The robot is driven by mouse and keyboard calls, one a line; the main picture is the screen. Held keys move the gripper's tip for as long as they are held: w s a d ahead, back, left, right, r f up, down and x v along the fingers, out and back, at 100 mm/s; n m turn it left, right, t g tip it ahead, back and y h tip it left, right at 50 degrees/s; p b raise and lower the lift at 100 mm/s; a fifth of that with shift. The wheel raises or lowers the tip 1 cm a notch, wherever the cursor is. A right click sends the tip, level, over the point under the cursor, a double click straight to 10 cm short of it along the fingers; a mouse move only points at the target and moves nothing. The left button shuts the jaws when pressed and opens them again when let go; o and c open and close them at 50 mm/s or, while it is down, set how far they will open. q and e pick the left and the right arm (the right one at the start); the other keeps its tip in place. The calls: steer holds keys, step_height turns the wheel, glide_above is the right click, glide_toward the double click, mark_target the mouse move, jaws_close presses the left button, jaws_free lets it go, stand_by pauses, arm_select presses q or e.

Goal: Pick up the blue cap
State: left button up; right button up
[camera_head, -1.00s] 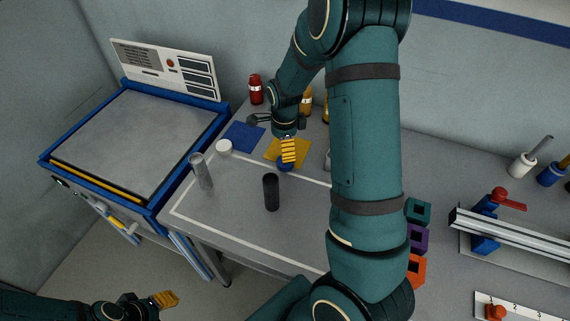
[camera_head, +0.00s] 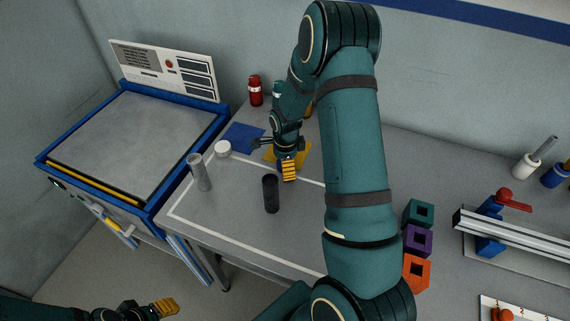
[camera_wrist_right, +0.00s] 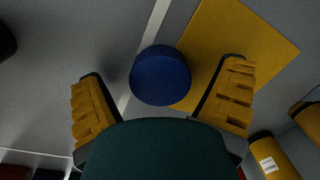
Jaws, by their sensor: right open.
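The blue cap (camera_wrist_right: 160,76) is a short round disc in the right wrist view. It lies at the edge of the yellow square (camera_wrist_right: 232,38), partly over the grey table. My right gripper (camera_wrist_right: 162,82) is open, with one yellow finger on each side of the cap in that view and a gap to each. Contact is not visible. In the head view my right gripper (camera_head: 289,171) points down over the yellow square (camera_head: 304,153) and mostly hides the cap. My left gripper (camera_head: 163,306) is at the lower left, away from the table; its opening is unclear.
A white cap (camera_head: 223,148), a grey cylinder (camera_head: 200,172) and a black cylinder (camera_head: 271,194) stand left of and in front of my right gripper. A blue square (camera_head: 243,137) and a red bottle (camera_head: 255,91) are behind. Coloured blocks (camera_head: 418,240) are at right.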

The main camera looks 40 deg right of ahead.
steer(key=c, duration=1)
steer(key=shift+o, duration=0.2)
steer(key=shift+r, duration=0.15)
